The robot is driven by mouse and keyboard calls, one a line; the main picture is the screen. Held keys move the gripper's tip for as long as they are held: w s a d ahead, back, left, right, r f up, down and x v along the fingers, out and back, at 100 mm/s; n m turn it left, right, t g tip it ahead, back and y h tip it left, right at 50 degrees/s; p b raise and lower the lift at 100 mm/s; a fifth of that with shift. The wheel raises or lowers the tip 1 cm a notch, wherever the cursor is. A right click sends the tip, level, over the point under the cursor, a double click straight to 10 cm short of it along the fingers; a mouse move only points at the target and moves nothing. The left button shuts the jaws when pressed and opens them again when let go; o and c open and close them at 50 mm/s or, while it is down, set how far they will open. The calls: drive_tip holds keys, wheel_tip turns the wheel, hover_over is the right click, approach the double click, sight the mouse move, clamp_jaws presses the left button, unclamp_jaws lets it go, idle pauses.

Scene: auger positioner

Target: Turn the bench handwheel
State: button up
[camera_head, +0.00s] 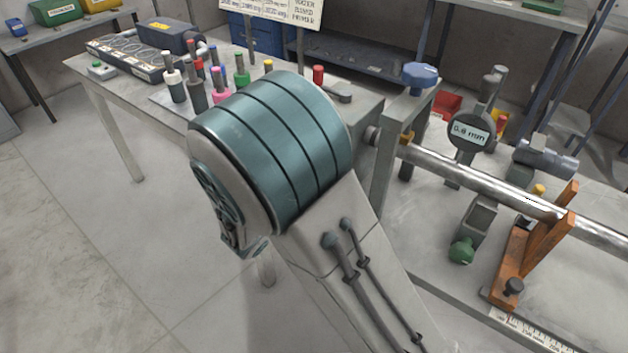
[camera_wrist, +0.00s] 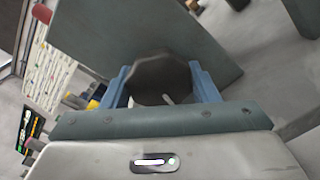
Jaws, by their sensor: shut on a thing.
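In the wrist view, the blue fingers of my gripper (camera_wrist: 161,88) stand on either side of a dark, many-sided round part, which looks like the bench handwheel (camera_wrist: 160,70). The fingers are shut on it. A pale slim piece shows at its lower edge. A broad grey-green panel lies behind it. In the head view, my arm hides the gripper and the part it holds.
A steel shaft (camera_head: 480,178) runs along the right bench beside a dial gauge (camera_head: 470,130) and an orange bracket (camera_head: 530,245). A blue knob (camera_head: 420,75) stands above. Several coloured-top tools stand on the left bench (camera_head: 118,92). The floor at left is clear.

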drive_tip(key=shift+f+m+b, duration=0.15)
drive_tip(key=shift+m+b, duration=1.15)
drive_tip(key=shift+b, duration=0.05)
drive_tip(key=o, duration=1)
drive_tip(key=shift+a, duration=0.1)
drive_tip(key=v, duration=1.3)
drive_tip(key=shift+s+a, duration=0.2)
drive_tip(key=shift+s, duration=0.1)
